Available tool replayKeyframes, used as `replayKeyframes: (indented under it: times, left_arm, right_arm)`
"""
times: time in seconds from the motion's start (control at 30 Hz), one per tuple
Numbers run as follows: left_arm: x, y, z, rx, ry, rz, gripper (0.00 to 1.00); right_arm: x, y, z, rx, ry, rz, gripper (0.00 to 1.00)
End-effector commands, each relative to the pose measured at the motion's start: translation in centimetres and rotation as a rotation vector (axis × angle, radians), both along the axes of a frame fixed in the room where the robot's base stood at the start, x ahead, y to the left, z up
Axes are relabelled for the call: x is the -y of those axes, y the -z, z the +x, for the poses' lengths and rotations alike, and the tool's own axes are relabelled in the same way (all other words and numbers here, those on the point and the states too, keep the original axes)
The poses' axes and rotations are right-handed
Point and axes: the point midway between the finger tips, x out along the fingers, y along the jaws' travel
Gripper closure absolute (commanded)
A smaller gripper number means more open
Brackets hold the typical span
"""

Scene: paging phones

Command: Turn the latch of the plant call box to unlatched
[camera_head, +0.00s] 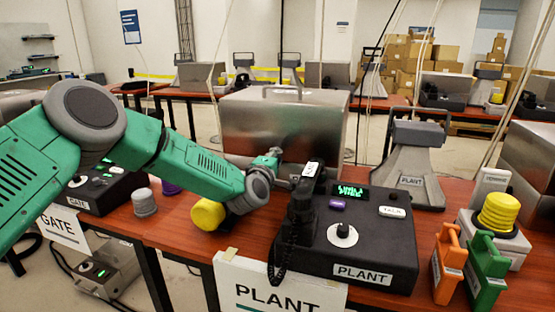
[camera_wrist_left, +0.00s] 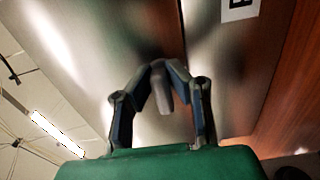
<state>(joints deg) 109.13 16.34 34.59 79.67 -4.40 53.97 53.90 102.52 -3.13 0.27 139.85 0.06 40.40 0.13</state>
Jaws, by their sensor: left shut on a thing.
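My left gripper (camera_head: 287,183) reaches in behind the handset, at the metal box's front. In the wrist view my left gripper (camera_wrist_left: 162,80) is shut on a small grey lever, the latch (camera_wrist_left: 163,100), in front of metal surfaces (camera_wrist_left: 75,60). The latch is hidden in the head view, and its angle is hard to judge. My right gripper is not in view.
A grey PLANT horn (camera_head: 412,165) stands behind the station. A yellow knob (camera_head: 207,214) and grey knob (camera_head: 144,203) lie left, near the GATE station (camera_head: 95,193).

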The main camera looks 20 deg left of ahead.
Motion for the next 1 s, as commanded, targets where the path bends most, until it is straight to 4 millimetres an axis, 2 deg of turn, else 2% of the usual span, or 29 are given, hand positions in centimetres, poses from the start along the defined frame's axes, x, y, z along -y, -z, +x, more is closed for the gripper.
replayKeyframes:
  times: [0.03, 0.07, 0.1, 0.13, 0.53, 1.0]
  left_arm:
    - [0.1, 1.1, -0.3, -0.02, 0.005, 0.004, 1.0]
    - [0.1, 1.1, -0.3, -0.02, 0.005, 0.004, 1.0]
    - [0.1, 1.1, -0.3, -0.019, 0.005, 0.004, 0.74]
    - [0.1, 1.0, -0.3, -0.019, 0.005, 0.004, 0.66]
    - [0.0, 0.4, -0.7, -0.008, 0.003, 0.001, 0.66]
    - [-0.2, 0.7, -7.0, -0.013, 0.005, 0.002, 0.66]
  right_arm:
    - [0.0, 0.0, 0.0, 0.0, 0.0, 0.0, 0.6]
    - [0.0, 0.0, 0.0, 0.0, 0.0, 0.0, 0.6]
    - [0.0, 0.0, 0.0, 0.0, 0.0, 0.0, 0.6]
    - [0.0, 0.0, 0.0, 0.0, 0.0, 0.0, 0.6]
    - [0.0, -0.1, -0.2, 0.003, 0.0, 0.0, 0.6]
    - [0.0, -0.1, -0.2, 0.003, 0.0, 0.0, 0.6]
